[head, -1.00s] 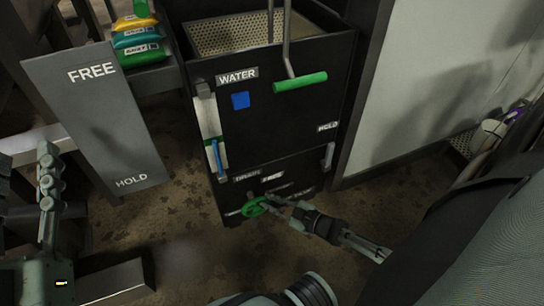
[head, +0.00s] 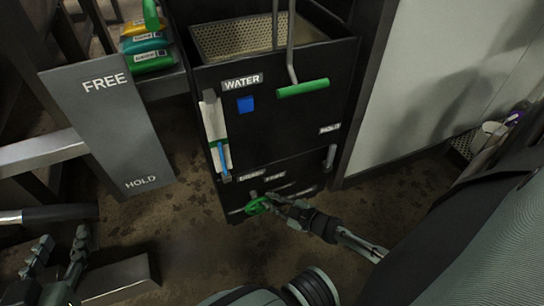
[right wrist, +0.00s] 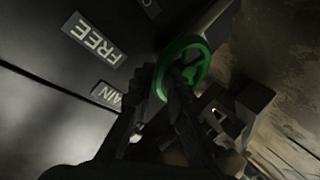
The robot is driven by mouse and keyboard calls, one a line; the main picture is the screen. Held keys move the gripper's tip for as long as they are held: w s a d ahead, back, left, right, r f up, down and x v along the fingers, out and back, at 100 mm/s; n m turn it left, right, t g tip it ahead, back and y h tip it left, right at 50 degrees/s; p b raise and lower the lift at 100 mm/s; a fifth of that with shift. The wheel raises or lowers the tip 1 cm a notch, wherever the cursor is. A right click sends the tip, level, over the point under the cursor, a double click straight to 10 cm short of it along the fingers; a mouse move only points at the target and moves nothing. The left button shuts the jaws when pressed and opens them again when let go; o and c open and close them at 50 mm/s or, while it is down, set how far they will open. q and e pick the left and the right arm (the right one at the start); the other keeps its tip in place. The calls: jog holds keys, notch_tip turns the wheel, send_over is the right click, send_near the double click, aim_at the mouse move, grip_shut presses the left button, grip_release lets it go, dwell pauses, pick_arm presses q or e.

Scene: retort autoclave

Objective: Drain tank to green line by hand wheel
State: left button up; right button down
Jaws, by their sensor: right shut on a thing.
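The black tank (head: 285,130) carries a WATER label and a white level gauge (head: 212,120) with a green line (head: 218,143) across it. A blue column (head: 223,160) in the gauge shows up to about the green line; its exact level is too small to tell. The green hand wheel (head: 257,206) is low on the tank front, by the DRAIN and FREE labels; it also shows in the right wrist view (right wrist: 203,52). My right gripper (head: 272,203) is shut on the wheel, its fingers at the rim. My left gripper (head: 62,243) is open and empty at lower left.
A green bar handle (head: 302,88) hangs in front of the tank's top edge. A grey FREE/HOLD panel (head: 115,130) stands left of the tank. Colored packets (head: 148,45) lie on a shelf behind it. A pale wall (head: 430,90) is at right. Floor is clear before the tank.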

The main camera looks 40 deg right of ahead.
jog(key=shift+w+r, duration=0.1)
jog(key=shift+r, duration=0.05)
jog(key=c, duration=1.8)
grip_release()
jog(key=v, duration=1.2)
jog(key=shift+a, duration=0.15)
